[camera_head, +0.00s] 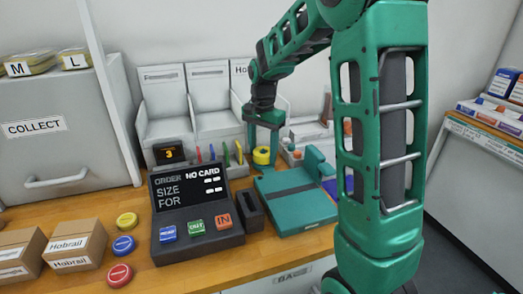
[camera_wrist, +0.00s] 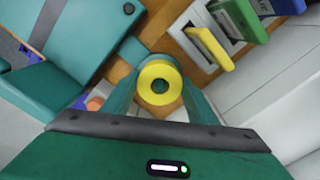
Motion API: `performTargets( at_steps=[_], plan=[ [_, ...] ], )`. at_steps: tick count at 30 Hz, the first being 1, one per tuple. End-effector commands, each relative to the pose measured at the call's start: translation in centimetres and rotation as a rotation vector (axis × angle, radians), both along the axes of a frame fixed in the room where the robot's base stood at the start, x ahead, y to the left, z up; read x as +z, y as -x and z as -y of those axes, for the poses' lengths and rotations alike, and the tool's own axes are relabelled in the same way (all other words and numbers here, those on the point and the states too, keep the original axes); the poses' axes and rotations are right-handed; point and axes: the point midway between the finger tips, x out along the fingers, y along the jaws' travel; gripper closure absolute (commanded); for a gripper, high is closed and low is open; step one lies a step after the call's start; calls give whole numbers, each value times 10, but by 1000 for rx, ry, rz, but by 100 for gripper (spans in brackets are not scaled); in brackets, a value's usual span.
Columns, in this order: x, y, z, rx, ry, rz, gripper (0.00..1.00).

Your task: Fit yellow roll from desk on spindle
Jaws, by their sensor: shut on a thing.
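The yellow roll (camera_head: 261,158) is a short ring with a dark centre hole. It is between the fingers of my gripper (camera_head: 263,143), toward the back of the wooden desk (camera_head: 262,258). In the wrist view the yellow roll (camera_wrist: 160,69) faces the camera, with a green finger of my gripper (camera_wrist: 160,98) on each side. The gripper is shut on it, and the roll appears to be above the desk. I cannot make out a spindle; it may be hidden behind my arm or among the items at the back.
A teal flat device (camera_head: 295,205) lies just right of the gripper, and a black order terminal (camera_head: 196,215) stands left. Coloured upright tabs (camera_head: 226,155) are close behind. Round yellow (camera_head: 127,220), blue (camera_head: 123,246) and red (camera_head: 119,274) discs and Hobrail boxes (camera_head: 78,246) are at left.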

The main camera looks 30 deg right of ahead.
Motion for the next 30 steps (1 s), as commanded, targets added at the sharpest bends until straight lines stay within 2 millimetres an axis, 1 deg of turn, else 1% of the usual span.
performTargets(
  at_steps=[6,21,22,24,30],
  plan=[
    [-3,0,0,0,0,0,70],
    [-3,0,0,0,0,0,70],
    [-3,0,0,0,0,0,40],
    [-3,0,0,0,0,0,26],
    [-3,0,0,0,0,0,26]
  ],
)
